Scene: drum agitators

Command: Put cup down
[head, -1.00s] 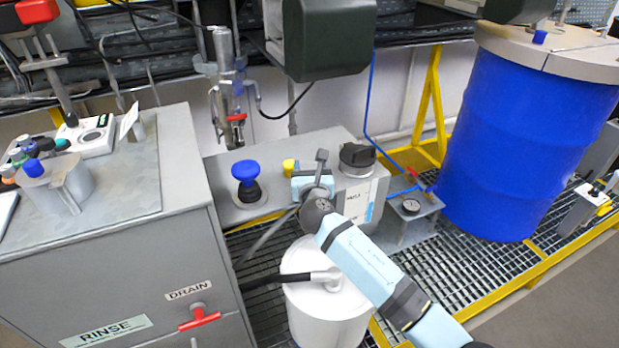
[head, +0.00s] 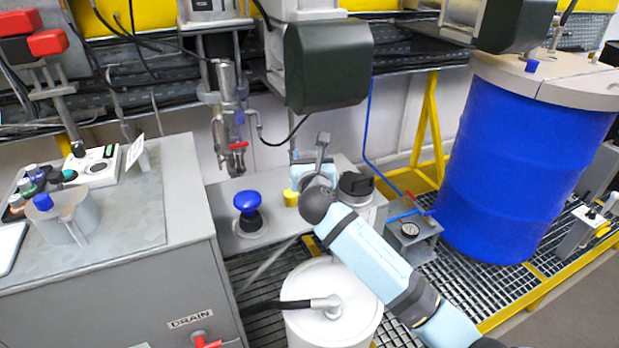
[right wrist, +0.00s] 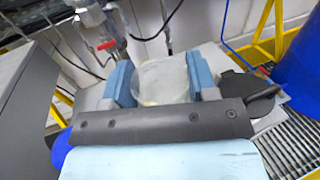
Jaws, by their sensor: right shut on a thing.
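My right gripper (head: 312,165) comes in over the grey bench, behind the white lidded canister. In the right wrist view its two blue fingers (right wrist: 157,82) are shut on a pale, translucent cup (right wrist: 161,80), one finger on each side. In the head view my own wrist and hand mostly hide the cup. I cannot tell whether its base touches the bench top (head: 275,227). My left gripper is not in view.
A blue knob (head: 247,203) and a small yellow cap (head: 291,197) stand left of the gripper. A black round knob (head: 356,186) is close on its right. A tap assembly (head: 232,125) hangs behind left. A white canister (head: 332,300) stands in front; a blue drum (head: 515,160) stands right.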

